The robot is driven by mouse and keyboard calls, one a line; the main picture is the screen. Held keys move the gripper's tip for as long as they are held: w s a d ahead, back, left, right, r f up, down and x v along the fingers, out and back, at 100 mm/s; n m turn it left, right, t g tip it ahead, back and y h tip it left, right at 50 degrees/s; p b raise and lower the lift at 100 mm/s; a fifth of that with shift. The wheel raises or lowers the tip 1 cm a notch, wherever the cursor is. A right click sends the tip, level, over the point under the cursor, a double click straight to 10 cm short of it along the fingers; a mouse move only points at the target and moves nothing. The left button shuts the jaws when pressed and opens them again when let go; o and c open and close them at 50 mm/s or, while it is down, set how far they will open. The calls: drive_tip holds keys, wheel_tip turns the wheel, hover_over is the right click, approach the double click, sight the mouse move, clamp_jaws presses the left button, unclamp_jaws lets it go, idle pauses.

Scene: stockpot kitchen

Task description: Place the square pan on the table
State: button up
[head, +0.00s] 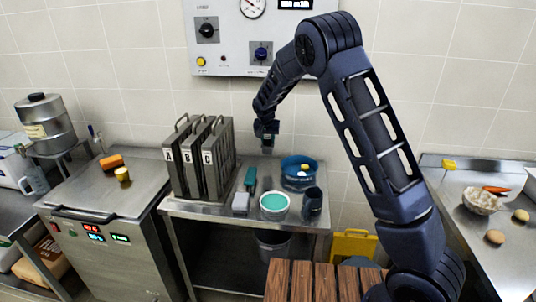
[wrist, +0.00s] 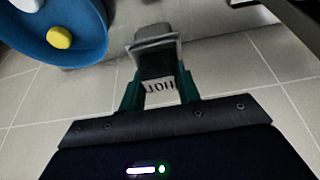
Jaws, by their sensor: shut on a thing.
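My gripper (head: 267,133) hangs above the back of the steel table (head: 187,208) in the head view. In the wrist view, its two teal fingers (wrist: 160,92) are shut on the dark part, marked HOT, of a grey, square-edged thing. I take this to be the square pan (wrist: 155,46), although its full shape is hidden. In the head view only a small grey part shows below my gripper, apart from the tabletop.
On the steel table stand several lettered grey slabs (head: 200,160), a teal-handled tool (head: 250,178), a teal-filled bowl (head: 273,215), a dark cup (head: 312,205) and a blue tub (head: 301,183). The tub also shows at upper left in the wrist view (wrist: 75,52). Wooden slats (head: 298,280) stand in front.

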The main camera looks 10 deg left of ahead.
sight(268, 152)
drive_tip(key=shift+f, duration=3.7)
drive_tip(key=shift+f, duration=0.15)
drive_tip(key=o, duration=1.1)
